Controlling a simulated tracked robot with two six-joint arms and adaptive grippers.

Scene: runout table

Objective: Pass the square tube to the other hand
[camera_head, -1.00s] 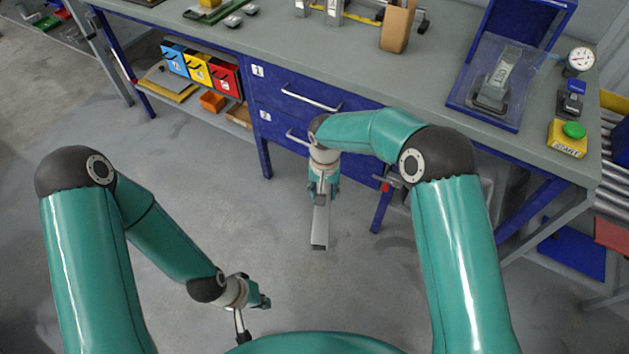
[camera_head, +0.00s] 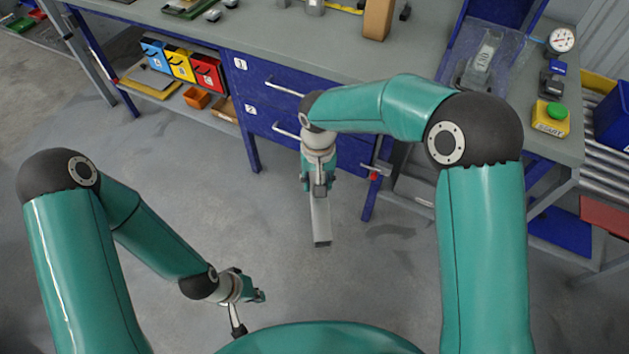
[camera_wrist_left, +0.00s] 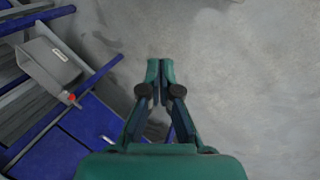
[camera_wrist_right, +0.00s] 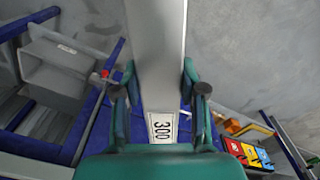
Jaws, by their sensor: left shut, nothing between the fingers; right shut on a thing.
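The square tube (camera_head: 320,220) is a long grey metal bar. It hangs from my right gripper (camera_head: 319,188) in the head view, its free end pointing down over the floor. In the right wrist view the tube (camera_wrist_right: 158,60) runs up between the fingers of my right gripper (camera_wrist_right: 160,88), with a label reading 300 near the palm. My left gripper (camera_head: 260,297) is low at the left in the head view, apart from the tube. In the left wrist view my left gripper (camera_wrist_left: 160,68) has its fingertips together, with nothing between them.
The workbench (camera_head: 270,40) with blue drawers stands beyond my arms. A vise-like part with a red knob (camera_head: 374,177) sticks out below its front edge. Blue, yellow and red bins (camera_head: 207,73) sit on the lower shelf. The floor (camera_head: 200,230) between the grippers is clear.

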